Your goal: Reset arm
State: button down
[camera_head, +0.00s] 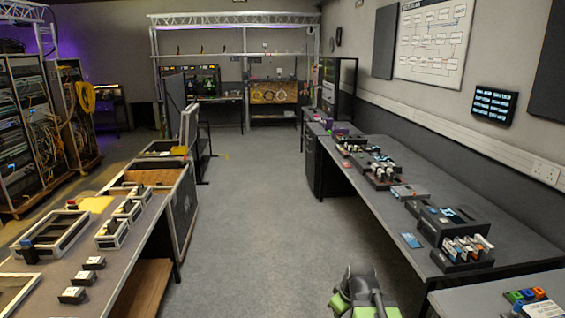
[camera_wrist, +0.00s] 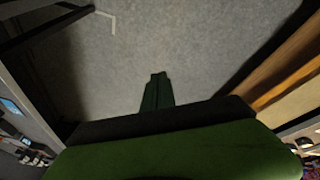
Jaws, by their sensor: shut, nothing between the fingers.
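My gripper (camera_wrist: 157,78) is in the wrist view, its dark green fingers together in the lower middle with nothing between them. It points out over bare grey floor (camera_wrist: 185,45). In the head view, my green and black arm shows low at the bottom edge, right of centre, in front of the right-hand bench. The fingertips cannot be made out in that view.
A long bench (camera_head: 400,175) with cable boxes runs along the right wall. A left bench (camera_head: 75,245) holds small frames and blocks. Open floor (camera_head: 245,200) runs between them to a truss (camera_head: 235,19) at the back. Cabled racks (camera_head: 35,130) stand far left.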

jog(key=s+a+f+m+g, duration=0.1)
jog(key=s+a+m+g, duration=0.2)
jog(key=s+m, duration=0.4)
jog(key=shift+s+a+h, duration=0.15)
jog(key=shift+h, duration=0.25)
dwell(0.5)
